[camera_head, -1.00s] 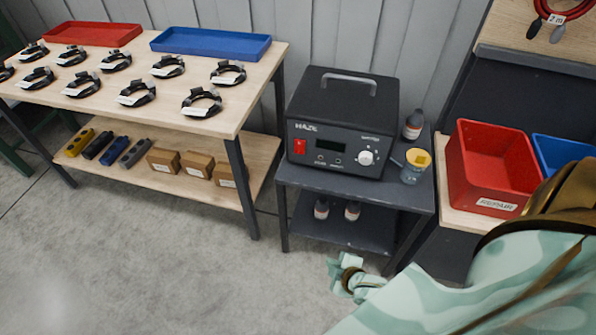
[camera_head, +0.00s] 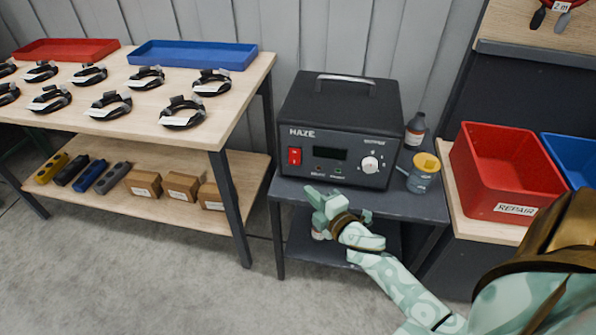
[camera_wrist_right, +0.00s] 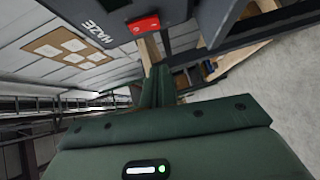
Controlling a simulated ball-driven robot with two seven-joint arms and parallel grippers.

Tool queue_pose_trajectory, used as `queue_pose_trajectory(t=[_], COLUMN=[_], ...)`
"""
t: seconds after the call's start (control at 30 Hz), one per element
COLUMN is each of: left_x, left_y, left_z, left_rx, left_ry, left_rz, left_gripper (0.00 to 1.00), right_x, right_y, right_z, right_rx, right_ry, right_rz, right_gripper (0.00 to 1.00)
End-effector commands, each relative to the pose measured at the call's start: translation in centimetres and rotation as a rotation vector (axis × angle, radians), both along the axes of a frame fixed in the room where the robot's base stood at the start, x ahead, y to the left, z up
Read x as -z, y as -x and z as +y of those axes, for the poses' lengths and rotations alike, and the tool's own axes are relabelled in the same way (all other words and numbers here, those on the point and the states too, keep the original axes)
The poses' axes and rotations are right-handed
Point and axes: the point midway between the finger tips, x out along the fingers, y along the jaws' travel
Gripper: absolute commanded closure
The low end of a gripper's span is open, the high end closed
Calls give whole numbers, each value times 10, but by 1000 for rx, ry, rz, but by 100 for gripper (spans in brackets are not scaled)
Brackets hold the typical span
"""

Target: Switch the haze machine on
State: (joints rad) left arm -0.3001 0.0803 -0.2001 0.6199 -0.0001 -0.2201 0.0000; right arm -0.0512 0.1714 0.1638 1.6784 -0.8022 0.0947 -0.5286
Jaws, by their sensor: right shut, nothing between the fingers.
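The black haze machine (camera_head: 340,125) stands on a small dark table, with a top handle, a dark display and a white dial (camera_head: 370,164) at the right of its front. Its red rocker switch (camera_head: 295,156) is at the left of the front and looks unlit. My right gripper (camera_head: 311,191) is shut and empty, below and in front of the switch, apart from it. In the right wrist view, the shut fingers (camera_wrist_right: 158,78) point toward the red switch (camera_wrist_right: 144,25) on the machine (camera_wrist_right: 85,25). My left gripper is out of view.
A cup (camera_head: 422,172) and a dark bottle (camera_head: 415,130) stand right of the machine. A red bin (camera_head: 508,175) labelled REPAIR is further right. A wooden table (camera_head: 235,95) with strapped rings stands to the left.

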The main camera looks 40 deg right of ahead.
Motion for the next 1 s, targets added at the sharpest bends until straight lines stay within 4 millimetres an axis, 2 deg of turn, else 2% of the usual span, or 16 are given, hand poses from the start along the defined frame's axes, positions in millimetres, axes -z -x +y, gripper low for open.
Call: queue_pose_trajectory(t=[0.3, 0.37, 0.4, 0.7, 1.0], left_x=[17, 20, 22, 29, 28], left_y=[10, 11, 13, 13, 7], left_z=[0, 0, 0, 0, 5], left_rx=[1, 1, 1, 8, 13], left_ry=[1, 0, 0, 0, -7], left_rz=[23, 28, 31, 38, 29], left_gripper=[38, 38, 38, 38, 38], right_x=[10, 11, 12, 13, 12], right_y=[-68, -80, -83, -101, -102], right_z=[-5, -7, -14, -35, -36], right_rx=[0, 0, 1, 0, 0], right_ry=[2, 3, 4, 0, -1], right_rz=[1, 2, 4, 2, 2], right_gripper=[100, 100, 100, 100, 100])
